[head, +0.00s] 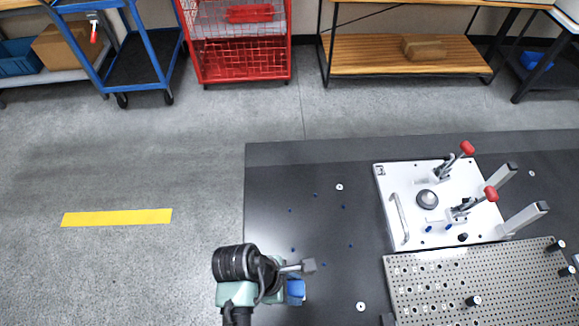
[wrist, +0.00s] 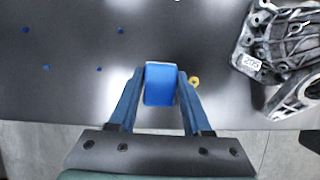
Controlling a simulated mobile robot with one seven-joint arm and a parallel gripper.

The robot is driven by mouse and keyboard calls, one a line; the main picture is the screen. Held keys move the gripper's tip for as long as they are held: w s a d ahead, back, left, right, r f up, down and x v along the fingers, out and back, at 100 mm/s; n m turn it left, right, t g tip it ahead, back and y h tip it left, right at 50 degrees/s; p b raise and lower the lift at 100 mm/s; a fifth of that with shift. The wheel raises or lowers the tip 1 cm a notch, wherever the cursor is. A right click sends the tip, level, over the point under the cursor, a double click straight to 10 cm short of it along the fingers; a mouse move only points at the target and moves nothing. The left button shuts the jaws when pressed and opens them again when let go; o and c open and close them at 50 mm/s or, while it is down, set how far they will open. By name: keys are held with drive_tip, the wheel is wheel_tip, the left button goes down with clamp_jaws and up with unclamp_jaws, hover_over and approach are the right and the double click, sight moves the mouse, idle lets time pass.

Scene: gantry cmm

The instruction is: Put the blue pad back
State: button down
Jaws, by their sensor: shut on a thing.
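The blue pad (wrist: 160,85) is a small blue block with rounded edges. In the wrist view it sits between the two blue fingers of my gripper (wrist: 161,76), which is shut on it. In the head view my gripper (head: 296,284) is over the left front part of the dark table, with blue showing at its end; I cannot tell there which blue is pad and which is finger. A white fixture plate (head: 388,184) lies to the right, with red-tipped clamps and small blue pieces (head: 429,229) near its front edge.
A perforated plate (head: 440,285) lies in front of the white plate. A grey metal casting (wrist: 275,50) with a label is at the right in the wrist view, beside a small yellow ring (wrist: 194,81). The dark table (head: 290,180) is mostly clear left of the white plate, with small blue dots.

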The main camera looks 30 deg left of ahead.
drive_tip(key=f, duration=0.5)
drive_tip(key=shift+s+a+f+b, duration=0.25)
drive_tip(key=shift+s+a+b, duration=0.05)
drive_tip(key=shift+s, duration=0.05)
drive_tip(key=shift+f+b, duration=0.4)
drive_tip(key=shift+f, duration=2.05)
drive_tip(key=shift+f, duration=0.2)
drive_tip(key=shift+c, duration=1.7)
unclamp_jaws()
drive_tip(key=shift+r, duration=0.1)
